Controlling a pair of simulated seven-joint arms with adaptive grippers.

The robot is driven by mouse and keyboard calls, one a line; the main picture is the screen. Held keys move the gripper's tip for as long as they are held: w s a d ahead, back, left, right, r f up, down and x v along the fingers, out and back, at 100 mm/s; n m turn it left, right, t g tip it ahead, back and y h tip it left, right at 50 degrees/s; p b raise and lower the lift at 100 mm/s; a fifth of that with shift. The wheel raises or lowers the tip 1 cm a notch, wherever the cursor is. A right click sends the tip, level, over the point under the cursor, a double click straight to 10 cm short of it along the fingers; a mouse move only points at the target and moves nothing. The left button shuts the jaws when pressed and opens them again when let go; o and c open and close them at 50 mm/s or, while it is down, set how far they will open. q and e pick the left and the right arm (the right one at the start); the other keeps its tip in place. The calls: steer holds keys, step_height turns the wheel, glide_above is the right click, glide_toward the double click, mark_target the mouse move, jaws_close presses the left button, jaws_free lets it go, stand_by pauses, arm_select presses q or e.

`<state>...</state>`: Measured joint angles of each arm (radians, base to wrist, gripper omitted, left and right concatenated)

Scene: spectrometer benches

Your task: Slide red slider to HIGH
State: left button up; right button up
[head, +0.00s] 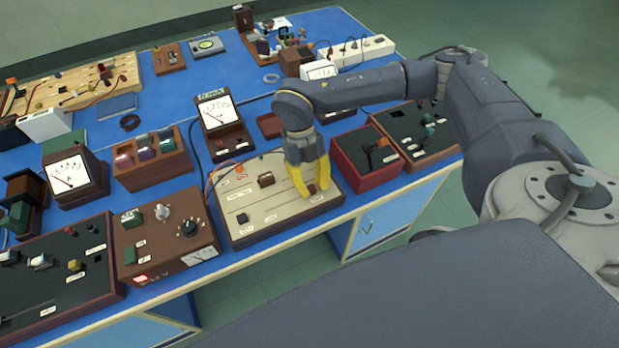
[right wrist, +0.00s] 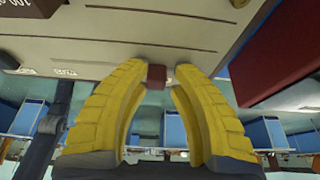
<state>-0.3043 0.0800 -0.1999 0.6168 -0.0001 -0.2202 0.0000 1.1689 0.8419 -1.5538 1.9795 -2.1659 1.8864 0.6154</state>
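The red slider (right wrist: 156,76) is a small dark red block on a beige panel (head: 245,205). In the right wrist view it stands between the fingertips of my right gripper (right wrist: 160,70). A small gap shows on its right side, and the left fingertip is very near it. In the head view my right gripper (head: 310,190) points down at the panel's right part, its yellow fingers apart around the red slider (head: 311,188). The label lettering is too small to read, so I cannot tell which mark is HIGH. My left gripper is not in view.
A second dark knob (head: 266,179) sits on the panel's middle. A meter (head: 217,112) stands behind. The table's front edge lies just before the panel.

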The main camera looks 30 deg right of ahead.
steer(key=o, duration=0.4)
steer(key=v, duration=1.2)
stand_by(0.3)
